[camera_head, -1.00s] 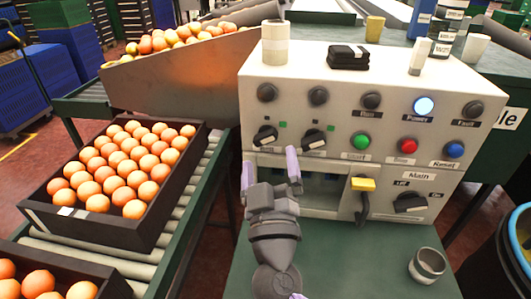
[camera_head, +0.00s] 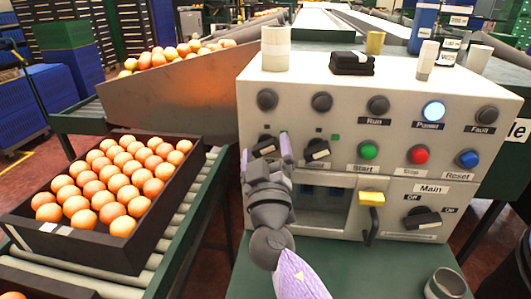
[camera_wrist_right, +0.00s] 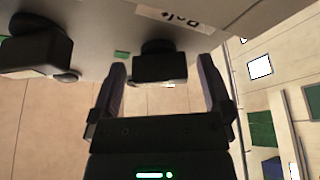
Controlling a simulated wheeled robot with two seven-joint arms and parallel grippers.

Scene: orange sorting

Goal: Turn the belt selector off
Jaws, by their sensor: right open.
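The belt selector (camera_head: 264,146) is the left black rotary knob in the row under the dark lamps on the white control box. In the right wrist view, the knob (camera_wrist_right: 160,66) stands between my fingers, beside an upside-down label that seems to read "Belt" (camera_wrist_right: 178,18). My right gripper (camera_head: 265,156) is open, one finger on each side of the knob. Clear gaps show in the right wrist view (camera_wrist_right: 165,90). My left gripper is not in view.
A second selector (camera_head: 317,150) sits just to the right. Start (camera_head: 368,151), Stop (camera_head: 418,155) and Reset (camera_head: 467,159) buttons follow. A cup (camera_head: 446,284) stands in front; an orange crate (camera_head: 150,255) lies left.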

